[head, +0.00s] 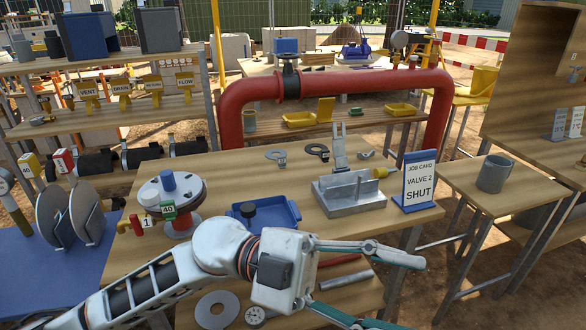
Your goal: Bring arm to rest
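My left arm comes in from the lower left, and its gripper (415,296) points right over the front of the wooden table. Its two fingers are spread wide and nothing shows between their tips. The white wrist hides part of the table's front edge. A job card (418,181) in a blue stand reads "VALVE 2 SHUT" and stands upright beyond the gripper. My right gripper is not in view.
The table holds a flanged valve body (171,205), a blue tray (262,214) and a grey metal block (349,192). A red pipe (331,84) arches behind. A grey mug (494,174) stands on the right table.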

